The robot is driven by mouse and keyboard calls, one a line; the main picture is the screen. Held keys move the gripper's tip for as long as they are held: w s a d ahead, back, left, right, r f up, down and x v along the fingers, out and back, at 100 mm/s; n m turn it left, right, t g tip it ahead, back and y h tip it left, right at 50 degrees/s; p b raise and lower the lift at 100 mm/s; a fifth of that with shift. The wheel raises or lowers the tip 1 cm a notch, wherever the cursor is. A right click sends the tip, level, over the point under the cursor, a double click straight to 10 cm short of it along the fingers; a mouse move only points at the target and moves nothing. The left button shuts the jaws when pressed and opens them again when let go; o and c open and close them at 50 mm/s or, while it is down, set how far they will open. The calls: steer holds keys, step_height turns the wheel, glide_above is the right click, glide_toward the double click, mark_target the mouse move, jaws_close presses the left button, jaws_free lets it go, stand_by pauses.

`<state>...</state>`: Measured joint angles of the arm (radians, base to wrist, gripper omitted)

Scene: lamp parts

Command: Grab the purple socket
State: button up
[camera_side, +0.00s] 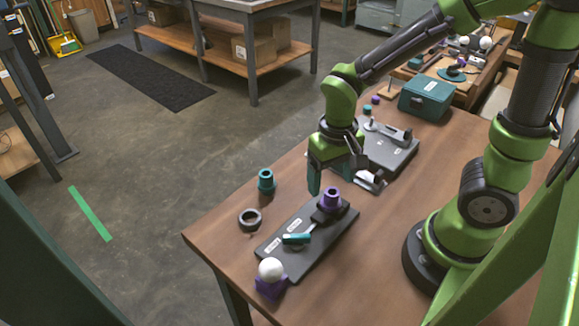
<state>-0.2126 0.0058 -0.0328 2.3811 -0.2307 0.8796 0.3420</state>
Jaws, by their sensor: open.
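The purple socket (330,199) stands upright on a dark block at the far end of a dark grey plate (283,262) on the wooden table. My gripper (330,180) points down just above and behind the socket. It is open, with a teal finger showing at its left. Its fingers look clear of the socket. The gap between the fingers is partly hidden.
A teal part (266,182) and a dark ring (250,219) stand left of the plate. A white ball (271,270) sits on a purple base (271,288) at the table's front corner. Another grey fixture (398,157) and a teal box (426,98) lie behind.

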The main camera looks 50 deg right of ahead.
mark_target(332, 193)
steer(key=f, duration=0.5)
steer(key=shift+s+d+f, duration=0.1)
steer(key=shift+d, duration=0.15)
